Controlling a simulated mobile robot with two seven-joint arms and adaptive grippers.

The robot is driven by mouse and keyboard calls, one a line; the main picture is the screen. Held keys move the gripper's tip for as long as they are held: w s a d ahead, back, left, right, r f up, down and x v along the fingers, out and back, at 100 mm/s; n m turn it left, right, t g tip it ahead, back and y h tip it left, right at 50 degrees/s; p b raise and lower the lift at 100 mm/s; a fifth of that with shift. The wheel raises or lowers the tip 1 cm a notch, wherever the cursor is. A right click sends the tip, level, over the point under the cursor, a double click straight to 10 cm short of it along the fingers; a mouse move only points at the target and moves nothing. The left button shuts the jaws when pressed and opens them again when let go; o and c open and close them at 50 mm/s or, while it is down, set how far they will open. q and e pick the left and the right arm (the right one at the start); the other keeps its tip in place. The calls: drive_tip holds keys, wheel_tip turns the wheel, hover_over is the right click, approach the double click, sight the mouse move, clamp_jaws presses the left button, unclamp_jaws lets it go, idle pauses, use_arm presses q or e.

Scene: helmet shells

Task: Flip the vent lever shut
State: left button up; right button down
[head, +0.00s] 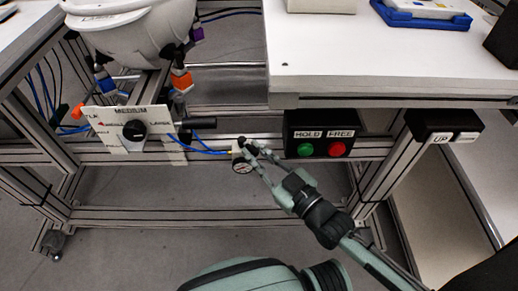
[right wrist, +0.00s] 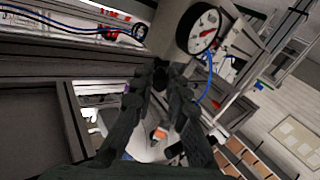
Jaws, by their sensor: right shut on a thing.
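A small pressure gauge (head: 241,161) with a white face and dark rim hangs on the frame below the table edge. It also shows large in the right wrist view (right wrist: 199,28), with a red needle. My right gripper (head: 248,148) reaches up from the lower right, its fingertips beside the gauge. It is shut on a small dark piece by the gauge, which looks like the vent lever (head: 241,141). In the right wrist view the fingertips (right wrist: 160,68) come together just below the gauge; they hide most of the lever, so its angle cannot be told. My left gripper is out of view.
Left of the gauge are a selector panel (head: 112,122) with a black knob, and a black handle (head: 197,123). A white helmet shell (head: 130,30) is above. A box (head: 322,134) with HOLD and FREE buttons sits right of the gripper, under the white table (head: 385,70).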

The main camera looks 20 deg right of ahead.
drive_tip(key=shift+s+a+m+t+h, duration=0.1)
drive_tip(key=shift+a+m+t+h, duration=0.2)
drive_tip(key=shift+m+h, duration=0.35)
drive_tip(key=shift+h, duration=0.45)
drive_tip(key=c, duration=1.5)
unclamp_jaws()
drive_tip(key=shift+a, duration=0.1)
drive_tip(key=shift+y, duration=0.3)
